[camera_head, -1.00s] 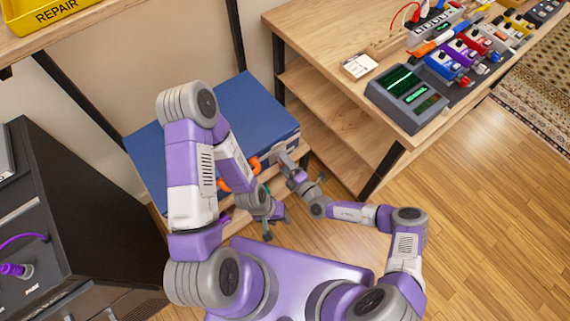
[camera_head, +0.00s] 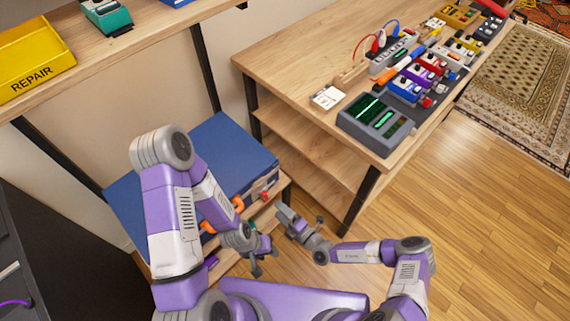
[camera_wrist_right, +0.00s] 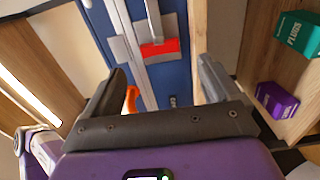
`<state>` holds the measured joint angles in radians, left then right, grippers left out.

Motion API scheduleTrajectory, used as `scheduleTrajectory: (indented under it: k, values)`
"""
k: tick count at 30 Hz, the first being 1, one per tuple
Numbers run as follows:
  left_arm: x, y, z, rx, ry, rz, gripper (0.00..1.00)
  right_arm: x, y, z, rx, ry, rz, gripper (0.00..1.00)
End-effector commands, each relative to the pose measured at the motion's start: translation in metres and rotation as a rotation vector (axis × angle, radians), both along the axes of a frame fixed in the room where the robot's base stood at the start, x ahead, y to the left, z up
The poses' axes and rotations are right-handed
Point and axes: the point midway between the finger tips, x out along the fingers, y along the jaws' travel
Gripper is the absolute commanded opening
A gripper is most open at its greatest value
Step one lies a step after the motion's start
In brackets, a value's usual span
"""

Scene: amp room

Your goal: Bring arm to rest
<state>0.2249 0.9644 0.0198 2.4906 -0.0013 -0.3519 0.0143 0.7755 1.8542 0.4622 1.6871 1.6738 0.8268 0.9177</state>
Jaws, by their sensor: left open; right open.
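My right gripper (camera_head: 302,217) is at the end of the arm from the right, just right of the blue case's front. In the right wrist view (camera_wrist_right: 162,88) its two dark fingers are apart with nothing held between them. The blue case and its red-marked latch (camera_wrist_right: 158,47) show beyond them. My left gripper (camera_head: 268,256) is lower, in front of the case's shelf, open and apparently empty. Its arm rises on the left and hides part of the case. The blue case (camera_head: 235,145) lies on a low wooden shelf, with an orange handle (camera_head: 238,203).
A wooden workbench (camera_head: 290,75) with a grey scope device (camera_head: 375,122) and several pedals stands at the right. A yellow REPAIR bin (camera_head: 30,65) is on the upper left shelf. A black cabinet (camera_head: 75,265) is at lower left. The wooden floor (camera_head: 470,230) at right is clear.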

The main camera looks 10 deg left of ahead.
Motion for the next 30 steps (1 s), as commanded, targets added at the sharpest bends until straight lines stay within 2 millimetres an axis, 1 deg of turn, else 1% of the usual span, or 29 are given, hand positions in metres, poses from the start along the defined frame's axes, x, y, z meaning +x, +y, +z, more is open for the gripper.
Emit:
scheduleTrajectory:
  k: [5, 8, 11, 12, 14, 15, 17, 18, 20, 21, 23, 24, 26, 27, 29, 30]
  values:
    - [0.0, 0.0, 0.0, 0.0, 0.0, 0.0, 0.43, 0.0, 0.0, 0.0, -0.001, -0.001, 0.0, 0.89]
    - [0.0, 0.0, 0.001, 0.0, 0.0, 0.0, 0.43, -0.004, 0.005, 0.0, -0.02, -0.02, 0.038, 0.89]
    - [0.0, 0.0, 0.004, 0.0, 0.0, 0.0, 0.43, -0.019, 0.022, 0.0, -0.093, -0.094, 0.173, 0.89]
    - [0.0, 0.0, 0.006, 0.0, 0.0, 0.0, 0.43, -0.029, 0.03, -0.002, -0.139, -0.139, 0.259, 0.89]
    - [0.0, 0.0, 0.009, 0.0, 0.0, 0.0, 0.43, -0.046, 0.042, -0.007, -0.231, -0.225, 0.409, 0.89]
    - [0.0, 0.0, 0.011, 0.0, 0.0, 0.0, 0.43, -0.057, 0.047, -0.013, -0.301, -0.291, 0.518, 0.89]
    - [0.0, 0.0, 0.015, 0.0, 0.0, 0.0, 0.43, -0.074, 0.046, -0.02, -0.422, -0.406, 0.684, 0.89]
    - [0.0, 0.0, 0.018, 0.0, 0.0, 0.0, 0.43, -0.086, 0.039, -0.023, -0.508, -0.501, 0.793, 0.89]
    - [0.0, 0.0, 0.022, 0.0, 0.0, 0.0, 0.43, -0.103, 0.022, -0.025, -0.639, -0.66, 0.955, 0.89]
    - [0.0, 0.0, 0.025, 0.0, 0.0, 0.0, 0.43, -0.111, 0.008, -0.026, -0.722, -0.775, 1.058, 0.89]
    - [0.0, 0.0, 0.029, 0.0, 0.0, 0.0, 0.43, -0.122, -0.018, -0.023, -0.84, -0.967, 1.211, 0.89]
    - [0.0, 0.0, 0.032, 0.0, 0.0, 0.0, 0.43, -0.131, -0.039, -0.018, -0.904, -1.106, 1.307, 0.89]
    - [0.0, 0.0, 0.035, 0.0, 0.0, 0.0, 0.43, -0.141, -0.067, -0.008, -0.979, -1.308, 1.433, 0.89]
    - [0.0, 0.0, 0.038, 0.0, 0.0, 0.0, 0.43, -0.145, -0.085, 0.0, -1.022, -1.449, 1.512, 0.89]
    - [0.0, 0.0, 0.042, 0.0, 0.0, 0.0, 0.43, -0.15, -0.109, 0.015, -1.073, -1.662, 1.621, 0.89]
    - [0.0, 0.0, 0.044, 0.0, 0.0, 0.0, 0.43, -0.152, -0.123, 0.025, -1.097, -1.798, 1.683, 0.89]
